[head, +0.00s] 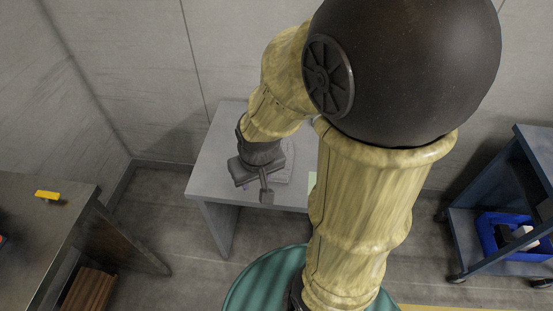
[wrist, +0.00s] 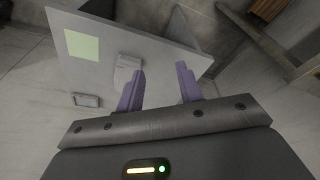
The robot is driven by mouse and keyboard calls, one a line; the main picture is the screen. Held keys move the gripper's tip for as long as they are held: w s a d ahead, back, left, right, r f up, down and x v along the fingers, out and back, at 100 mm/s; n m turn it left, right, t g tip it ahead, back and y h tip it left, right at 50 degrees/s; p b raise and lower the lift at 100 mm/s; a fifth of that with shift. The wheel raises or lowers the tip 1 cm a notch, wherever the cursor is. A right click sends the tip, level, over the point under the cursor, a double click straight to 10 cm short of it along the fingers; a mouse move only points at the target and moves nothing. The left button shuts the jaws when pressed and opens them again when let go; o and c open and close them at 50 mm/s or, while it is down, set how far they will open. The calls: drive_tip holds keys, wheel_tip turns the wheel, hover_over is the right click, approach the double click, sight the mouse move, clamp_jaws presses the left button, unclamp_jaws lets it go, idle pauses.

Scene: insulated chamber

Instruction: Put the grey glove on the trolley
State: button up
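My gripper (head: 266,190) is above the grey table (head: 222,150) in the head view. In the wrist view its two purple fingers (wrist: 160,78) stand apart with nothing between them. A small light-grey item (wrist: 127,68) lies on the table just left of the left finger; it may be the grey glove, but its shape is unclear. In the head view a pale grey shape (head: 286,166) shows partly behind my gripper. The blue-grey trolley (head: 463,226) stands at the right of the head view, its top partly cut off by the frame edge.
A blue crate (head: 488,236) with dark and white items sits on the trolley's lower shelf. A small grey framed item (wrist: 86,100) and a pale green square (wrist: 82,46) are on the table. A workbench (head: 40,225) with a yellow object (head: 47,196) stands left. A green round surface (head: 262,279) is in front.

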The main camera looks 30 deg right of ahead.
drive_tip(key=shift+s+a, duration=0.1)
drive_tip(key=shift+s, duration=0.1)
drive_tip(key=o, duration=0.3)
drive_tip(key=shift+s, duration=0.15)
drive_tip(key=o, duration=1.1)
drive_tip(key=shift+m+h, duration=0.3)
drive_tip(key=shift+m, duration=0.5)
drive_tip(key=w+d+f+b, duration=0.1)
drive_tip(key=w+b, duration=0.1)
drive_tip(key=w+d+f+b, duration=0.1)
drive_tip(key=d+f+b, duration=0.1)
drive_tip(key=shift+w, duration=0.4)
drive_tip(key=m+t+h+b, duration=0.1)
drive_tip(key=m+h+b, duration=0.1)
drive_tip(key=m+b, duration=0.45)
hover_over(282, 177)
drive_tip(key=a+b, duration=0.1)
wheel_tip(282, 177, down, 6)
drive_tip(key=r+n, duration=0.1)
drive_tip(key=shift+w+a+f, duration=0.1)
drive_tip(key=shift+w+f, duration=0.05)
drive_tip(key=shift+w, duration=0.3)
drive_tip(key=b+x, duration=0.2)
drive_tip(key=x, duration=1)
drive_tip(key=shift+f+b, duration=0.1)
drive_tip(key=shift+b, duration=0.25)
drive_tip(key=shift+f, duration=0.1)
